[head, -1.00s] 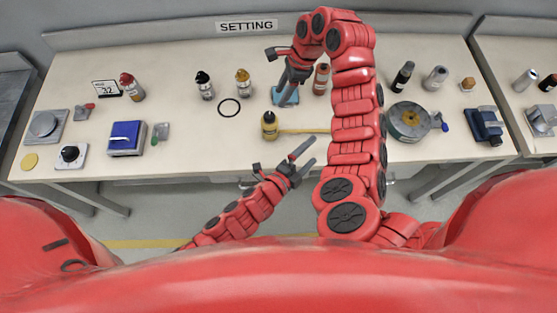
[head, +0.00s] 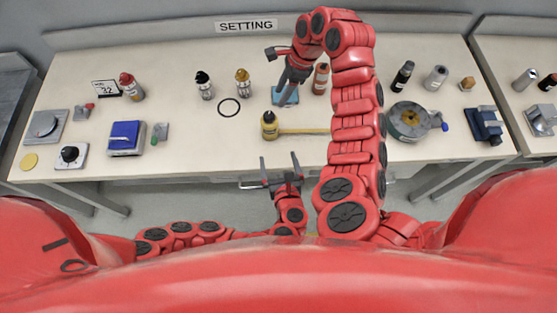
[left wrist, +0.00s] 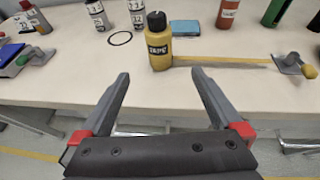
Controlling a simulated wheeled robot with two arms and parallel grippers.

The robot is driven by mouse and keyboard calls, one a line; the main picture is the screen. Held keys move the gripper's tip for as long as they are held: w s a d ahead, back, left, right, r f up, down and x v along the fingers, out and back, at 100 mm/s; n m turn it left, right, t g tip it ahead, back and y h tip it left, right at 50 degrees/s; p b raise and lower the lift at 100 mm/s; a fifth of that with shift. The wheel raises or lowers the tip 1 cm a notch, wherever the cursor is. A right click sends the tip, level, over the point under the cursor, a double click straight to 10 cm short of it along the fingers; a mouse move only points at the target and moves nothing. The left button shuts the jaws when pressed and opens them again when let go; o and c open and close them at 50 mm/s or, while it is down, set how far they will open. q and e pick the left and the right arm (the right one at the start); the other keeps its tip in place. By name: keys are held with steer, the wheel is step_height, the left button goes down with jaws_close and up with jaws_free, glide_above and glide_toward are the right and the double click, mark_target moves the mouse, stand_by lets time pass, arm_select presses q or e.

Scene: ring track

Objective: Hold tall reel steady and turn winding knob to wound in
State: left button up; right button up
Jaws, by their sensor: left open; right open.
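A yellow bottle-shaped reel (head: 269,125) with a dark cap stands upright near the front edge of the table. It also shows in the left wrist view (left wrist: 159,50), where its dark top (left wrist: 156,21) looks like the knob, though I cannot be sure. A yellow strip (head: 305,131) runs right from it and passes behind my right arm. My left gripper (head: 279,158) is open and empty, in front of the table edge and short of the reel, its fingers pointing at the table. My right gripper (head: 287,98) is open over a blue pad (head: 277,97), apart from the reel.
A grey bracket (left wrist: 289,66) with a yellow knob lies at the strip's right end. A blue box (head: 126,138) stands left. A round drum (head: 405,125) sits right of my right arm.

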mark_target(270, 127)
arm_select(q)
steer(key=x, duration=1.7)
steer(key=shift+w+a, duration=0.1)
